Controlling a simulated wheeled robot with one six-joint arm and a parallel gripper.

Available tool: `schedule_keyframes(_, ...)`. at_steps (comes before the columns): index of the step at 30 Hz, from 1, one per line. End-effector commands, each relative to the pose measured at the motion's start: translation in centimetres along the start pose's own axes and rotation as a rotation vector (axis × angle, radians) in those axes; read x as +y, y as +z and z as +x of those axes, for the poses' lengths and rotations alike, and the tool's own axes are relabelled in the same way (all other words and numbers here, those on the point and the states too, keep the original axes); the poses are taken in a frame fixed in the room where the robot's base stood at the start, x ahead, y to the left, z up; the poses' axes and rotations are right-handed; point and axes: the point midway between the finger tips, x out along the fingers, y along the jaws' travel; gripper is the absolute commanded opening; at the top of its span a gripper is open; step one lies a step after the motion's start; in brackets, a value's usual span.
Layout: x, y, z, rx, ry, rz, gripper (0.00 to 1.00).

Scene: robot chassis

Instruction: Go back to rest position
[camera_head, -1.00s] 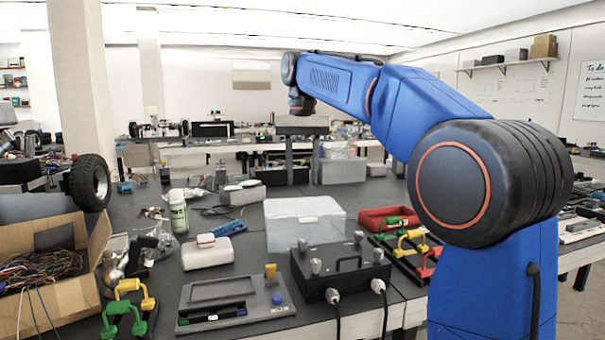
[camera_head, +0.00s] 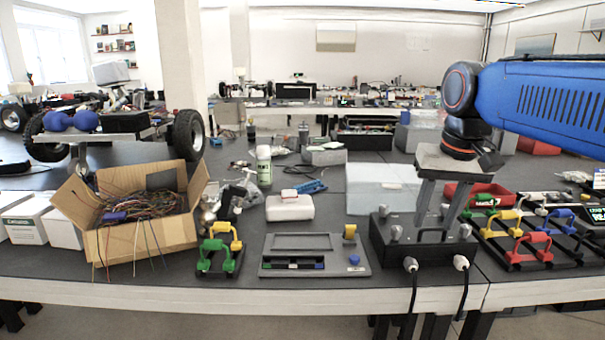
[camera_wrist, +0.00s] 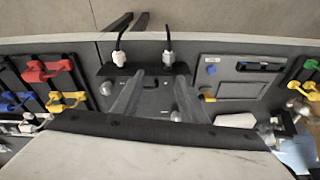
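My gripper (camera_head: 434,232) points down on the right side of the head view, in front of or above the black box with two cable plugs (camera_head: 385,247). Its two grey fingers stand apart with nothing seen between them. In the wrist view my gripper (camera_wrist: 160,78) also shows its fingers spread, with the black box (camera_wrist: 150,97) behind them. I cannot tell how high the fingertips are above the box. My blue arm reaches in from the right edge of the head view.
The workbench is crowded. A translucent bin (camera_head: 372,190), a red tray (camera_head: 480,192) and coloured handles (camera_head: 528,247) lie near the gripper.

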Motion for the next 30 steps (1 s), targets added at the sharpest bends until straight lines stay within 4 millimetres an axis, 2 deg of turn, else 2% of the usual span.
schedule_keyframes(1, 0.5, 1.7, 0.8, 0.014, -0.001, -0.008, 0.39)
schedule_keyframes(12, 3.5, 12.4, 8.9, 0.123, -0.006, -0.089, 0.39)
schedule_keyframes(18, 4.7, 17.0, 13.2, 0.171, -0.003, -0.125, 0.39)
schedule_keyframes(24, 5.1, 19.0, 15.3, 0.194, -0.001, -0.142, 0.39)
schedule_keyframes(30, 5.2, 19.1, 15.5, 0.196, -0.001, -0.145, 0.39)
